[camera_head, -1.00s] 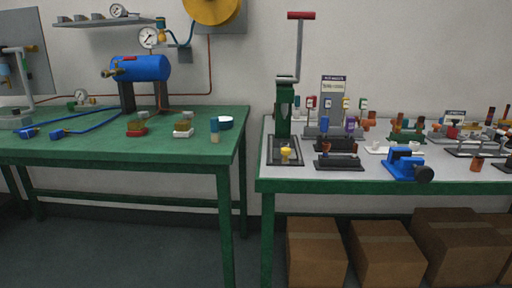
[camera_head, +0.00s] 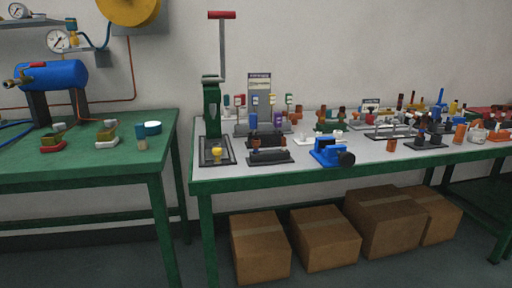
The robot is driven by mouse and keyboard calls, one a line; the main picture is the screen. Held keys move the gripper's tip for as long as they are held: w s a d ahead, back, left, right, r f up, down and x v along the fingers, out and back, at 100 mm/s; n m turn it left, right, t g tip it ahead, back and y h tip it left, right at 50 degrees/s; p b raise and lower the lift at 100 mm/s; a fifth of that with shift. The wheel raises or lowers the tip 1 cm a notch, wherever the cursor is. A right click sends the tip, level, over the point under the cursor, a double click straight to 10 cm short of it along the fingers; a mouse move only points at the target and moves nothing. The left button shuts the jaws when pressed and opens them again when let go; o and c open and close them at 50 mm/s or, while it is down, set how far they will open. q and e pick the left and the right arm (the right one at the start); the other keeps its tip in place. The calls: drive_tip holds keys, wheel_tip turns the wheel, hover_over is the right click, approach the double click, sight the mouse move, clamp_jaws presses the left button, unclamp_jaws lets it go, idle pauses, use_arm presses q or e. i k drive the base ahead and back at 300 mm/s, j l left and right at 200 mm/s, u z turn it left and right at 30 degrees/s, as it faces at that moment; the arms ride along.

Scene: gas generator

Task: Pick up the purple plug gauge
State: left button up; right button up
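A small purple piece (camera_head: 277,118), perhaps the purple plug gauge, stands among small fittings towards the back of the grey-topped bench (camera_head: 350,160), right of the green press (camera_head: 211,108). It is too small to make out its shape. A blue cylinder (camera_head: 252,121) stands just left of it. A dark rack (camera_head: 265,140) is in front of it and may hide its lower part. Neither of my grippers is in view.
A blue vise (camera_head: 332,152) sits at the bench's front edge. Racks and fittings crowd the bench to its right. A green table (camera_head: 100,165) stands at left, with a gap between the two. Cardboard boxes (camera_head: 262,248) lie under the bench.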

sight(277, 116)
drive_tip(key=i+j+u, duration=0.15)
drive_tip(key=i, duration=0.25)
drive_tip(key=i+j+u, duration=0.2)
drive_tip(key=i, duration=0.25)
